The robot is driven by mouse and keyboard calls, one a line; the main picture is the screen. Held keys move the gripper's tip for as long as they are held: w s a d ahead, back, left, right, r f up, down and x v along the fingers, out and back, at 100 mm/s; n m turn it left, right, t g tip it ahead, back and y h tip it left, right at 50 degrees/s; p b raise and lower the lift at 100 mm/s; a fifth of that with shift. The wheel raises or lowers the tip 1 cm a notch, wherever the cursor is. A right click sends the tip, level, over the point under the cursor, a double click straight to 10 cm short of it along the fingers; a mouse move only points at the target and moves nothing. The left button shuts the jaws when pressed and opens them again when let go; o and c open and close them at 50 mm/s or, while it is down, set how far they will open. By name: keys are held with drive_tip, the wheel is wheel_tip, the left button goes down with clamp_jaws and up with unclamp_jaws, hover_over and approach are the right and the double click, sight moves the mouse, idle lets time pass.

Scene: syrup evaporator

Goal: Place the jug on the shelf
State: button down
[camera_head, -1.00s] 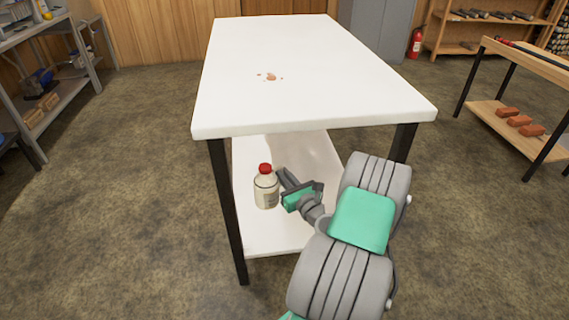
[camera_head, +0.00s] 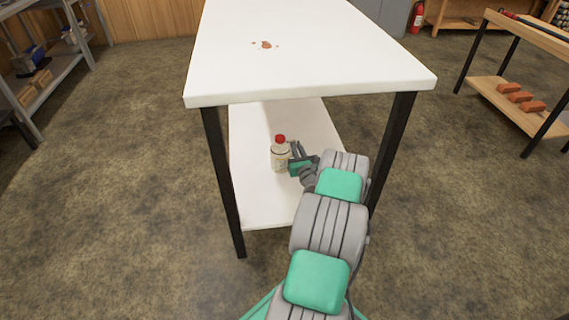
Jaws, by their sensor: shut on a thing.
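The jug (camera_head: 280,156) is small and cream-coloured with a red cap. It is upright, over the white lower shelf (camera_head: 265,203) of the white-topped table. I cannot tell whether its base touches the shelf. My gripper (camera_head: 291,156) reaches in under the tabletop from the right and is shut on the jug's right side. The far part of the jaws is hidden behind the jug.
The white tabletop (camera_head: 310,50) lies above the shelf, with a brown stain on it. Black legs (camera_head: 223,182) stand at the front left and front right (camera_head: 391,150). A workbench (camera_head: 520,97) with bricks stands at right. The shelf around the jug is clear.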

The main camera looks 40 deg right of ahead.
drive_tip(key=w+f, duration=0.1)
drive_tip(key=f, duration=0.1)
drive_tip(key=w+a+f+b, duration=0.2)
drive_tip(key=f, duration=0.1)
drive_tip(key=shift+w+a+f, duration=0.2)
drive_tip(key=shift+w+f, duration=0.05)
drive_tip(key=shift+f, duration=0.1)
wheel_tip(320, 180, down, 3)
drive_tip(key=shift+w+f+b, duration=0.1)
drive_tip(key=shift+b, duration=0.75)
drive_tip(key=c, duration=1.5)
unclamp_jaws()
drive_tip(key=p+v, duration=0.3)
drive_tip(key=v, duration=0.9)
drive_tip(key=shift+a+p, duration=0.1)
drive_tip(key=shift+p, duration=0.25)
